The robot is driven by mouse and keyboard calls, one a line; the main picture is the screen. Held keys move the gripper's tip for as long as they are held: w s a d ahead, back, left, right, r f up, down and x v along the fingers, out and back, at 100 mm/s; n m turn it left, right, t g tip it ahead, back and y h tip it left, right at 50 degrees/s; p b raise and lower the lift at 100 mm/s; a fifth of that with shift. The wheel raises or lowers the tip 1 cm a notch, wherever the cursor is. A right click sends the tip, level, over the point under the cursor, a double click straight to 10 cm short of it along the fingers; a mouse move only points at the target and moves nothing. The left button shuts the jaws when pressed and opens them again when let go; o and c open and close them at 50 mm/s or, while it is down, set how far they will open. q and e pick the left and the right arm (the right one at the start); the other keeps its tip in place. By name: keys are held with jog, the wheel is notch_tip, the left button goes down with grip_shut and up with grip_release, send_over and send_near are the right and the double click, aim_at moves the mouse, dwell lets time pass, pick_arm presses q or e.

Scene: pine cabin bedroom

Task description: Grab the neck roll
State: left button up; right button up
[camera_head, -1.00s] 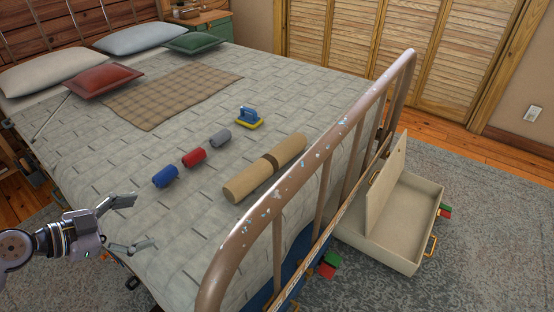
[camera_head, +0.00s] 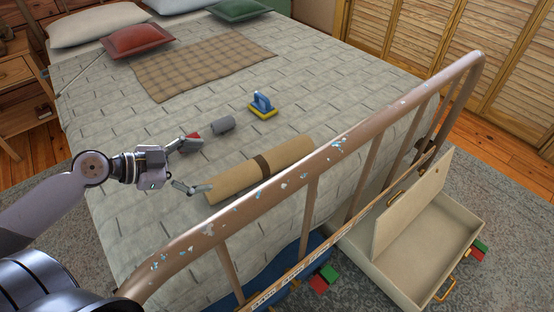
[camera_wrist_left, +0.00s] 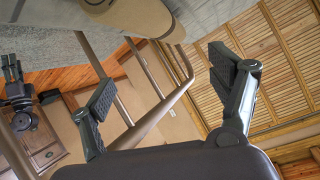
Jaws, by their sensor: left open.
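The neck roll, a tan cylinder with a dark brown band (camera_head: 240,177), lies on the bed beside the metal footboard. In the left wrist view a tan roll (camera_wrist_left: 140,14) shows at the top edge. My left gripper (camera_head: 201,164) is open and empty at the near-left end of the roll, its fingers apart from it as far as I can tell. Both fingers are spread in the left wrist view (camera_wrist_left: 160,78). A dark mechanical part at the left edge of that view may be my right gripper; its jaws are unclear.
The footboard rail (camera_head: 340,140) runs close along the roll. A grey small roll (camera_head: 223,124) and a blue-yellow block tool (camera_head: 262,106) lie beyond; a red roll is partly hidden by my gripper. An open case (camera_head: 470,222) stands on the rug.

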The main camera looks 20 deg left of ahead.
pick_arm(q)
jog(key=b, duration=0.2)
send_near(254, 165)
jog(key=shift+w, duration=0.4)
jog(key=x, duration=1)
jog(key=shift+s+d+b, duration=0.1)
jog(key=shift+s+b, duration=0.05)
jog(key=shift+b, duration=0.15)
jog(key=shift+d+f, duration=0.15)
jog(key=shift+f, duration=0.05)
pick_arm(e)
jog(key=w+v, duration=0.2)
jog(key=v, duration=0.7)
jog(key=shift+r+t, duration=0.3)
jog(key=shift+r, duration=0.15)
pick_arm(q)
jog(key=shift+c, duration=0.3)
pick_arm(e)
jog(key=shift+w+a, duration=0.1)
jog(key=shift+a, duration=0.05)
pick_arm(q)
jog(key=c, duration=0.5)
jog(key=shift+f, duration=0.1)
jog(key=c, duration=1)
jog(key=shift+c, duration=0.2)
pick_arm(e)
jog(key=shift+f, duration=0.1)
